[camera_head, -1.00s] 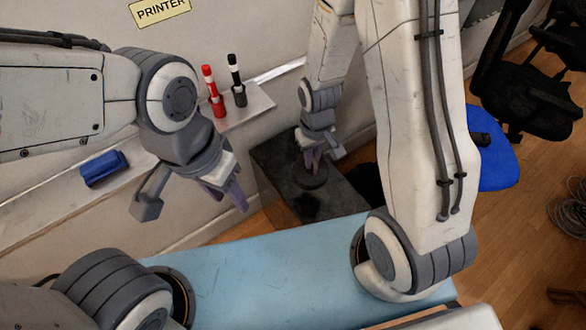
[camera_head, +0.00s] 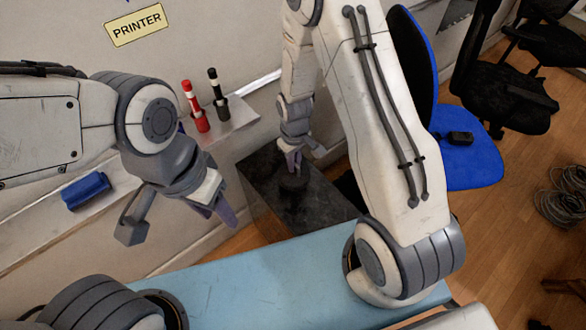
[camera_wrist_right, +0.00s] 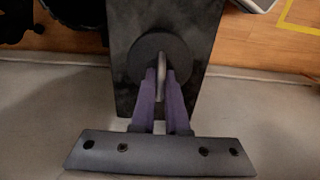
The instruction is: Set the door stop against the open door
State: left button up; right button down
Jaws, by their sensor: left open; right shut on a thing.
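The door stop is a dark round disc (camera_wrist_right: 140,55) with a pale upright handle (camera_wrist_right: 162,62) in the right wrist view. My right gripper (camera_wrist_right: 161,75) is shut on that handle, its purple fingers on both sides. In the head view my right gripper (camera_head: 292,160) points down with the disc (camera_head: 293,185) below it, over the top of a black box. I cannot tell whether the disc touches the box. My left gripper (camera_head: 226,213) is open and empty, in front of the wall at the left. I cannot make out an open door.
The black box (camera_head: 325,207) stands on the wooden floor by the wall. A wall ledge holds a red marker (camera_head: 197,108), a black marker (camera_head: 217,95) and a blue eraser (camera_head: 86,191). A blue chair (camera_head: 465,160) and cable coils (camera_head: 562,208) are at the right, with floor between.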

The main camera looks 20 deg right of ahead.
jog(key=shift+w+a+f, duration=0.1)
jog(key=shift+w+f, duration=0.2)
jog(key=shift+f, duration=0.05)
notch_tip(320, 180, down, 4)
jog(key=shift+r, duration=0.25)
jog(key=shift+f, duration=0.15)
jog(key=c, duration=0.9)
grip_release()
